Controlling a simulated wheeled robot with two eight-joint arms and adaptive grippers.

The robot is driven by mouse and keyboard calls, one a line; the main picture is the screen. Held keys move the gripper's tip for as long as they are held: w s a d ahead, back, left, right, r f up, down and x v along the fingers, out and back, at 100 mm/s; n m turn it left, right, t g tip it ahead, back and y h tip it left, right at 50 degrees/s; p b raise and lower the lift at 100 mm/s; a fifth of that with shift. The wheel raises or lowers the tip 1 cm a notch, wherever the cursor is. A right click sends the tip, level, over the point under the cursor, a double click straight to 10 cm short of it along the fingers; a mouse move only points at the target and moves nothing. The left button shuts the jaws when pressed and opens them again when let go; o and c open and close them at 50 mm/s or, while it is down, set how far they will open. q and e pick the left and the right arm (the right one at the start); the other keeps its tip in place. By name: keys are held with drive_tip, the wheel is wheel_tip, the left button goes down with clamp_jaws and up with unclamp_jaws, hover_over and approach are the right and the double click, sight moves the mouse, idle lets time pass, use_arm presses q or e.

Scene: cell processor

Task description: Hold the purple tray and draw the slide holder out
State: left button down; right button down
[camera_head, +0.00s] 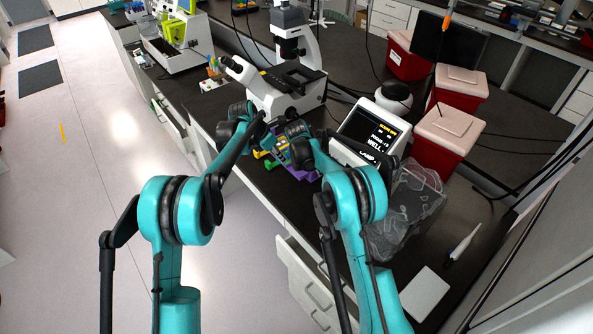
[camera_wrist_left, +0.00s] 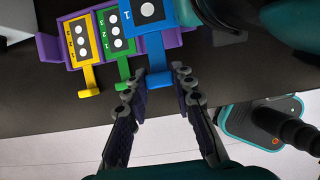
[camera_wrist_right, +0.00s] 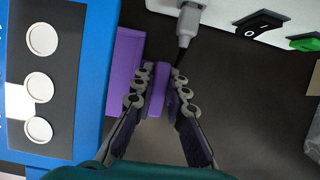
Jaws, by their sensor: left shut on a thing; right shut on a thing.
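The purple tray (camera_head: 300,172) lies on the dark bench in front of the microscope, partly hidden by my arms. In the left wrist view the tray (camera_wrist_left: 50,50) carries a yellow slide holder (camera_wrist_left: 80,44), a green slide holder (camera_wrist_left: 116,36) and a blue slide holder (camera_wrist_left: 150,32), side by side. My left gripper (camera_wrist_left: 157,82) is shut on the handle of the blue slide holder. My right gripper (camera_wrist_right: 160,82) is shut on a purple tab of the tray. The blue holder (camera_wrist_right: 98,75) also shows beside it, with three white circles in its dark panel.
The microscope (camera_head: 290,85) stands just behind the tray. A display unit (camera_head: 372,130) and a clear bin (camera_head: 415,195) are to the right, with red containers (camera_head: 450,130) beyond. The bench's front edge is close to the tray. A teal-cased device (camera_wrist_left: 262,120) shows in the left wrist view.

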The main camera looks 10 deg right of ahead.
drive_tip(key=c, duration=1.5)
unclamp_jaws()
drive_tip(key=shift+o, duration=0.2)
wheel_tip(320, 180, up, 10)
